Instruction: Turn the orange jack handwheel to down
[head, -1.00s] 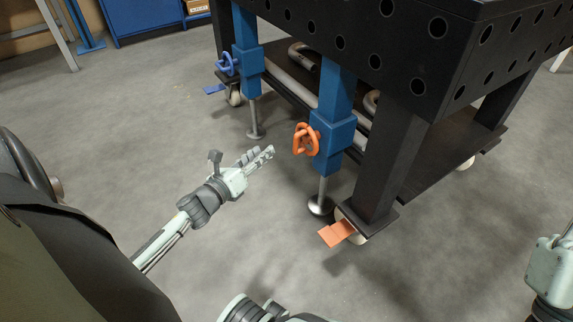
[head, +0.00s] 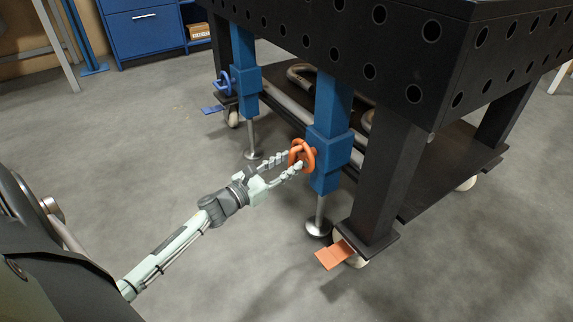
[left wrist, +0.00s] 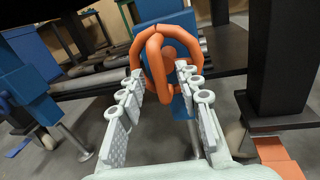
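The orange jack handwheel (head: 302,155) sits on the side of the near blue jack (head: 331,135), at a leg of the black table. It also shows in the left wrist view (left wrist: 140,52), upright, ahead of the fingers. My left gripper (head: 290,164) is open, its two fingers reaching to the wheel. In the left wrist view the left gripper's (left wrist: 160,84) fingertips stand on either side of the wheel's near spoke, with gaps visible. Whether they touch it I cannot tell. The jack's round foot (head: 318,227) is near the floor. My right gripper is not in view.
The black perforated table (head: 400,50) stands over the jack, with a lower shelf holding metal pipes. An orange pedal (head: 335,255) juts out by the near caster. A second jack has a blue handwheel (head: 224,83). The floor in front is open.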

